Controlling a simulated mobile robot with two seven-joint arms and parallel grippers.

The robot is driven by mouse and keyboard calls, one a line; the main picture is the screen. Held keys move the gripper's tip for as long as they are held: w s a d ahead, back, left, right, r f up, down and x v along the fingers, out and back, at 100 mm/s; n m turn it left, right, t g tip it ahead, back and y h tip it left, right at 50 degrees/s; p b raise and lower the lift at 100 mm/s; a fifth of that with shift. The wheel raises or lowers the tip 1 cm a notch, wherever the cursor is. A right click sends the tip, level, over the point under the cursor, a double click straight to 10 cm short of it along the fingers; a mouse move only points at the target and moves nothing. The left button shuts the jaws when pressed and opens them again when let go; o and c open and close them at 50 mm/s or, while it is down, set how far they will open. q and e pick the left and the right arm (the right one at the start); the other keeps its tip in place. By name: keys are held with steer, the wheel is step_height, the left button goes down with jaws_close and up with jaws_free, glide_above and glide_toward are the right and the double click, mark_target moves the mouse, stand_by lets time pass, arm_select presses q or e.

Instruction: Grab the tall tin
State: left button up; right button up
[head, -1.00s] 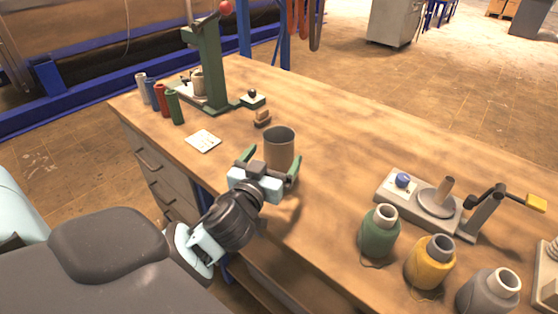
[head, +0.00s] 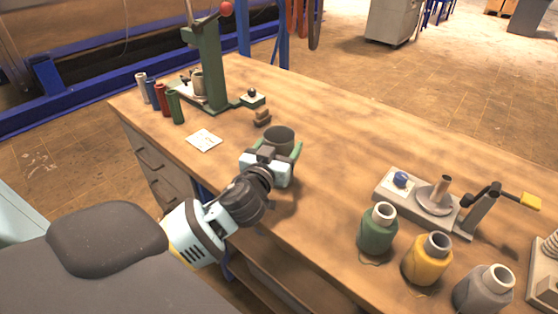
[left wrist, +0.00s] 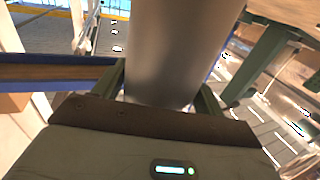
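The tall tin (head: 279,138) is a grey-brown open cylinder standing upright on the workbench near its front edge. My left gripper (head: 278,150) is at the tin, with its green fingers on either side of it. In the left wrist view the tin (left wrist: 172,55) fills the space between the two fingers (left wrist: 163,95). The fingers lie very close to its sides, and I see no clear squeeze on it. The tin's lower front is hidden by the gripper in the head view. My right gripper is not in view.
The wooden workbench (head: 330,130) has free room behind and right of the tin. A small brown block (head: 262,117) and a white card (head: 204,140) lie nearby. A green press (head: 210,70) stands at the back left.

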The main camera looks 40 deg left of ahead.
mark_target(284, 127)
arm_select(q)
steer(key=shift+r, duration=0.1)
steer(key=c, duration=0.6)
steer(key=shift+r, duration=1.6)
steer(key=shift+s+r, duration=0.15)
steer(key=shift+r, duration=0.05)
steer(key=shift+s+f, duration=0.1)
steer(key=shift+s, duration=0.25)
steer(key=s, duration=0.5)
steer(key=s+r+p, duration=0.1)
steer(key=s, duration=0.4)
steer(key=s+a, duration=0.1)
steer(key=s, duration=0.4)
steer(key=shift+a+r, duration=0.1)
steer(key=shift+r, duration=0.2)
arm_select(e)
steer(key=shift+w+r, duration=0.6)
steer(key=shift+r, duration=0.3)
